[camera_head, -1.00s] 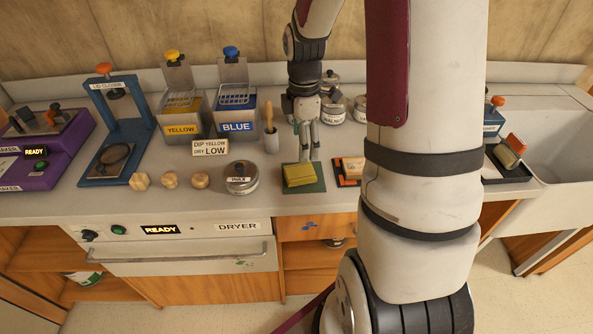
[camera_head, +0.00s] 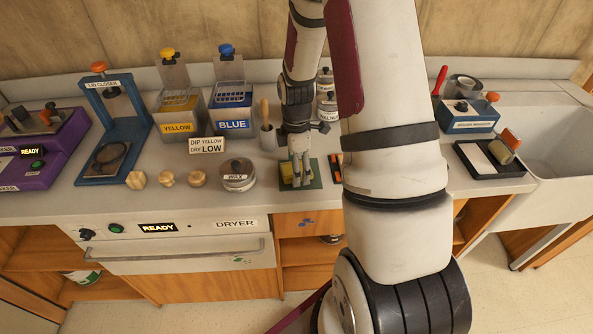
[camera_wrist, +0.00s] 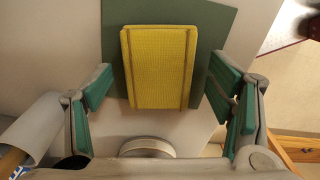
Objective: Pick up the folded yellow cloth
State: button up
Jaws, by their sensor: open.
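The folded yellow cloth (camera_wrist: 158,68) lies on a dark green mat (camera_wrist: 217,30) on the counter. In the head view the cloth (camera_head: 286,173) is partly hidden behind my gripper (camera_head: 299,180). In the wrist view my gripper (camera_wrist: 165,90) is open, with its green-padded fingers apart on the left and right of the cloth. A gap shows between each finger and the cloth's sides. Nothing is held. I cannot tell exactly how high the fingertips are above the mat.
A lidded wax tin (camera_head: 238,176) and small wooden pieces (camera_head: 168,179) sit left of the mat. A holder with a wooden-handled tool (camera_head: 267,138) stands behind it. Yellow (camera_head: 180,115) and blue (camera_head: 232,108) dip tanks are at the back. A black tray (camera_head: 490,160) lies right.

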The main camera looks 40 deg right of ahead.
jog(key=c, duration=1)
jog(key=shift+c, duration=0.2)
jog(key=shift+r, duration=0.8)
jog(key=shift+s+d+r, duration=0.1)
jog(key=shift+s+r, duration=0.1)
jog(key=shift+r, duration=0.9)
jog(key=s+d+r, duration=0.1)
jog(key=s+d, duration=0.1)
jog(key=s, duration=1.3)
jog(key=shift+s+d+r+p, duration=0.2)
jog(key=shift+d+p, duration=0.1)
jog(key=shift+d, duration=0.1)
